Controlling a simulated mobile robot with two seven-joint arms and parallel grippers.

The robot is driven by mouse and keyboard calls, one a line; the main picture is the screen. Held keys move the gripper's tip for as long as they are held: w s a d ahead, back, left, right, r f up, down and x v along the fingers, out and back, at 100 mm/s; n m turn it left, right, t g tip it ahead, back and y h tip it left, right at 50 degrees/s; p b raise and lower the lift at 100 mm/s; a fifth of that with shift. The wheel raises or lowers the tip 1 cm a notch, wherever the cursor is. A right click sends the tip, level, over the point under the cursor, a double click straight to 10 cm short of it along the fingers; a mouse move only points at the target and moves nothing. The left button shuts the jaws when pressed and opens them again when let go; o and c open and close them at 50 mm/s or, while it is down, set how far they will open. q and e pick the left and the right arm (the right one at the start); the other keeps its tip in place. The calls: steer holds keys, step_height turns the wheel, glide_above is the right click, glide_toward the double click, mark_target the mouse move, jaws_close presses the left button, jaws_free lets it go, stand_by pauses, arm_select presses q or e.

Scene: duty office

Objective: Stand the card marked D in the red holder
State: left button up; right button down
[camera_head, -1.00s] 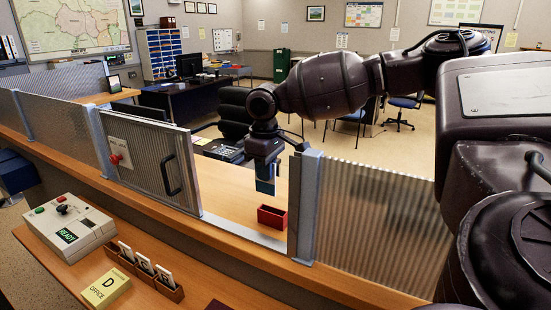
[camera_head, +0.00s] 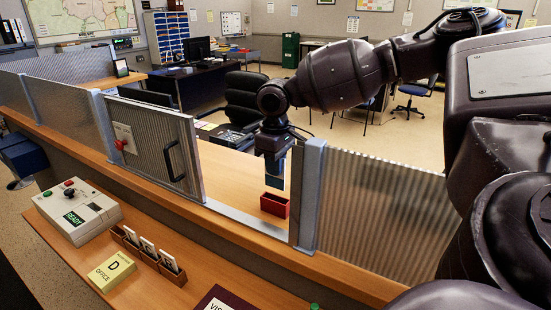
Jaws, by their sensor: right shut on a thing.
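My right gripper (camera_head: 273,152) reaches over the counter from the right and is shut on a flat blue card (camera_head: 275,176). The card hangs upright, just above the red holder (camera_head: 274,206) in this view. The holder is a small open box on the wooden counter inside the hatch opening. No letter shows on the held card's visible face. A wooden rack (camera_head: 139,255) on the near desk holds several white cards (camera_head: 147,247) with dark letters. A yellow pad marked D OFFICE (camera_head: 112,270) lies in front of it. My left gripper is not in view.
A ribbed sliding panel (camera_head: 157,151) with a black handle stands left of the opening, and a metal post (camera_head: 308,198) with ribbed glass (camera_head: 395,220) stands close on the right. A control box (camera_head: 76,211) reading READY sits on the desk.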

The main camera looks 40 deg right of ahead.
mark_target(276, 185)
steer(key=shift+f, duration=2.95)
steer(key=c, duration=1.2)
jaws_free()
steer(key=shift+r, duration=0.1)
step_height(276, 185, up, 11)
steer(key=shift+f, duration=0.2)
